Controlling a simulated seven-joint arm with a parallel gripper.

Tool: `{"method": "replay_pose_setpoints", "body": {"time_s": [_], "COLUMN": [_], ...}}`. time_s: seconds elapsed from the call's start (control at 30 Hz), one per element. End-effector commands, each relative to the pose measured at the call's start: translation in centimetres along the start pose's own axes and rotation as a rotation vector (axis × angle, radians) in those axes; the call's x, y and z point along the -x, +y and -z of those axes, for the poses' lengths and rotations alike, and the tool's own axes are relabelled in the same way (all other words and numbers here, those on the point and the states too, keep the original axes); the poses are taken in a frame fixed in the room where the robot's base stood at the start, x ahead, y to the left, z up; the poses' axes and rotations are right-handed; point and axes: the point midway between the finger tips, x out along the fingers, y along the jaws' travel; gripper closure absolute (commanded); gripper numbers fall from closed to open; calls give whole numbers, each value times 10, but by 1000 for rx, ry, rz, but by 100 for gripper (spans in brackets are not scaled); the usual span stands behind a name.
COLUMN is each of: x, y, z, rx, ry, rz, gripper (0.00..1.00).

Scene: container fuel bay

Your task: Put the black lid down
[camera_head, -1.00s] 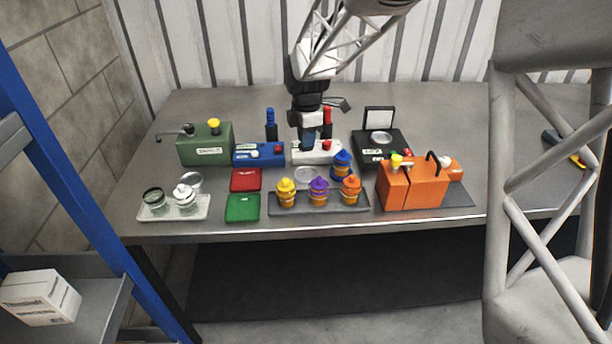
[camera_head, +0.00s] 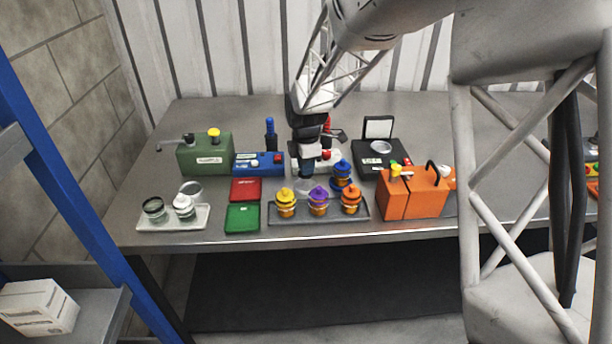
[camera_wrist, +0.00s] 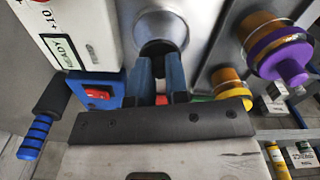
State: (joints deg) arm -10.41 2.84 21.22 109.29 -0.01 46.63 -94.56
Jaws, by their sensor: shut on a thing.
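My gripper (camera_head: 305,173) hangs fingers-down over the middle of the bench. In the wrist view its two blue fingers (camera_wrist: 160,74) are shut on the black lid (camera_wrist: 156,49), which shows as a dark round edge at the fingertips. The lid overlaps a round clear dish (camera_wrist: 164,24), also seen just below the gripper in the head view (camera_head: 304,187). I cannot tell whether the lid touches the dish. In the head view I cannot make the lid out clearly.
A tray (camera_head: 265,216) with yellow, purple and orange capped jars stands close in front. The blue box (camera_head: 245,168) and red tray (camera_head: 245,190) lie left. A white device (camera_wrist: 78,25) is behind. The black case (camera_head: 370,160) and orange box (camera_head: 420,202) stand right.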

Motion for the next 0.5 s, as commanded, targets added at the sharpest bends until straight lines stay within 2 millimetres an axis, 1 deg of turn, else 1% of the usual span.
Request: {"method": "replay_pose_setpoints", "body": {"time_s": [0.13, 0.4, 0.5], "x": [-5, -32, -36], "y": [0, 0, 0], "z": [0, 0, 0], "rx": [0, 0, 0], "ry": [0, 0, 0], "rz": [1, 1, 0], "gripper": [100, 100, 100]}}
